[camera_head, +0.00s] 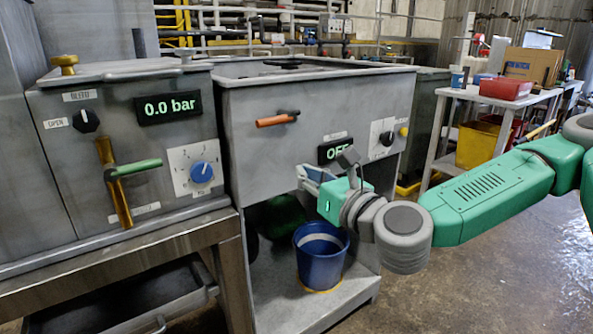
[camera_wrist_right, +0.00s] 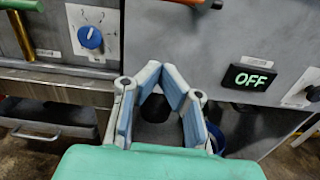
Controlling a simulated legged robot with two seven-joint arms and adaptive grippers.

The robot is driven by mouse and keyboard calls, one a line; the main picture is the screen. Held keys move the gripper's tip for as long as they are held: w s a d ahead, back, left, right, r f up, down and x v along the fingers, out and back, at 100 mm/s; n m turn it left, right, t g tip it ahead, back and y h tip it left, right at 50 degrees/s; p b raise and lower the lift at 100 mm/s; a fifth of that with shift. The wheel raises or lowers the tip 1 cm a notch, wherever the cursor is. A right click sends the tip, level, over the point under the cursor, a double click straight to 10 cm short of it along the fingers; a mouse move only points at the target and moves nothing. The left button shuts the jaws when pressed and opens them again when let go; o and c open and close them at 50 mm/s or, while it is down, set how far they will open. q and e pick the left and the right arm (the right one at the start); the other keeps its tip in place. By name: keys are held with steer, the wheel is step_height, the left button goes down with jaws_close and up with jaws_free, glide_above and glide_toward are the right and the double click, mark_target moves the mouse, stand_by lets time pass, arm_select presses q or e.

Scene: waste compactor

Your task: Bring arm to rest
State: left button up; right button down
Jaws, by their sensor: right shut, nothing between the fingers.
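My right arm comes in from the right in the head view, green with grey joints. Its gripper (camera_head: 306,178) is in front of the grey compactor cabinet (camera_head: 250,155), below an orange-handled lever (camera_head: 277,119) and left of the display reading OFF (camera_head: 336,150). In the right wrist view the gripper's blue-padded fingers (camera_wrist_right: 162,72) come together at the tips with nothing between them. The OFF display (camera_wrist_right: 249,79) is to their right there, and the blue dial (camera_wrist_right: 90,37) to their left. I cannot tell whether the fingers touch the cabinet. My left gripper is not in view.
A left panel has a 0.0 bar display (camera_head: 168,107), a green-handled lever (camera_head: 138,168) and a blue dial (camera_head: 201,171). A blue bucket (camera_head: 320,262) stands on the shelf below the gripper. A white table (camera_head: 490,93) with boxes is behind my arm. Floor at lower right is clear.

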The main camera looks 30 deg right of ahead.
steer(key=s+a+f+n+g+y+p, duration=0.1)
steer(key=s+a+f+n+g+y, duration=0.15)
steer(key=a+f+n, duration=0.35)
steer(key=s+a+f+n+g+y+p, duration=0.2)
steer(key=a+f+n+g, duration=0.3)
steer(key=f, duration=0.3)
steer(key=s+a+f+n+g+p, duration=0.2)
steer(key=s+f+n+g, duration=0.2)
steer(key=s+f+n, duration=0.45)
steer(key=s+d+f+n+g+h+p, duration=0.1)
steer(key=s+d+f+n+g+h, duration=0.2)
steer(key=s+n, duration=0.5)
steer(key=s+d+f+n+g+h+p, duration=0.2)
steer(key=s+d+f+n+g+h, duration=0.1)
steer(key=s+d+f+n, duration=0.3)
steer(key=s+d+n, duration=0.1)
steer(key=d+n, duration=0.1)
steer(key=n, duration=0.1)
steer(key=shift+s+f, duration=0.3)
steer(key=shift+s, duration=0.05)
steer(key=shift+w+g, duration=0.1)
steer(key=shift+g, duration=0.15)
